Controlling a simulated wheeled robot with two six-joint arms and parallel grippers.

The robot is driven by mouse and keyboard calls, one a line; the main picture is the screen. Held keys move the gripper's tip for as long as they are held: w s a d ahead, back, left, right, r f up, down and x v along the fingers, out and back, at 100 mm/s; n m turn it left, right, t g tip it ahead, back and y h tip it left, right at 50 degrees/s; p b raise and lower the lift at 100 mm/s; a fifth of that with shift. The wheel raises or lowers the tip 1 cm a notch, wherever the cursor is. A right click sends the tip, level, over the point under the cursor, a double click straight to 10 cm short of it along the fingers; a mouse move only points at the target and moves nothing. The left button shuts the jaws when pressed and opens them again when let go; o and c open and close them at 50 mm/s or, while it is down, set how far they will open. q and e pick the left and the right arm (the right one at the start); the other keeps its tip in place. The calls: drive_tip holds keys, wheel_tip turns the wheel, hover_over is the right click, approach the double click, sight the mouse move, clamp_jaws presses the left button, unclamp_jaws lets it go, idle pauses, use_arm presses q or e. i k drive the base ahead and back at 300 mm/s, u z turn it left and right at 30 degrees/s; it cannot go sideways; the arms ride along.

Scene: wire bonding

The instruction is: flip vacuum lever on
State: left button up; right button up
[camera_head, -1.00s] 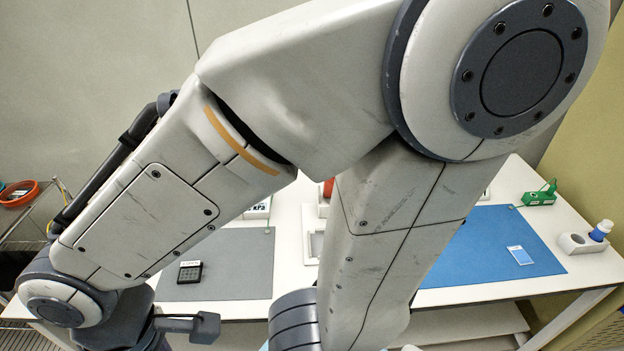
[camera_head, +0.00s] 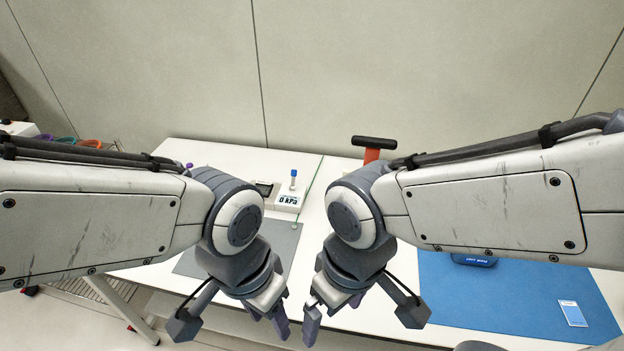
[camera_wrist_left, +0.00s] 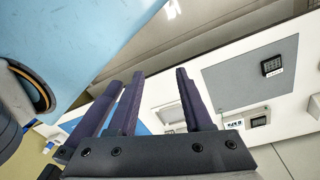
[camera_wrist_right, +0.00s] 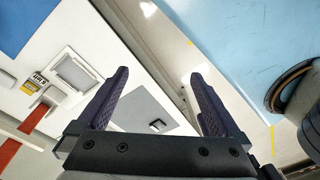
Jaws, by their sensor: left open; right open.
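A small white box marked "0 kPa" (camera_head: 289,200) stands at the back of the white table in the head view. A short upright stem with a blue top (camera_head: 293,180) rises from it; it may be the vacuum lever, and its setting cannot be told. My left gripper (camera_head: 267,318) is open and empty, nearer than the box and below it in the picture. My right gripper (camera_head: 331,312) is open and empty, close beside the left one. Neither touches the box. Both also show open and empty in the left wrist view (camera_wrist_left: 160,85) and the right wrist view (camera_wrist_right: 160,80).
A red post with a black bar handle (camera_head: 373,143) stands behind my right arm. A blue mat (camera_head: 500,300) with a small card (camera_head: 572,313) lies at right. A grey mat (camera_head: 190,265) lies at left, partly hidden by my arm. A dark display (camera_head: 264,188) is beside the box.

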sight(294, 173)
drive_tip(key=k, duration=1.25)
drive_tip(key=u, duration=0.75)
drive_tip(key=i, duration=0.75)
drive_tip(key=u, duration=0.45)
drive_tip(key=i, duration=0.75)
drive_tip(key=z, duration=1)
drive_tip(key=i, duration=0.65)
drive_tip(key=z, duration=0.7)
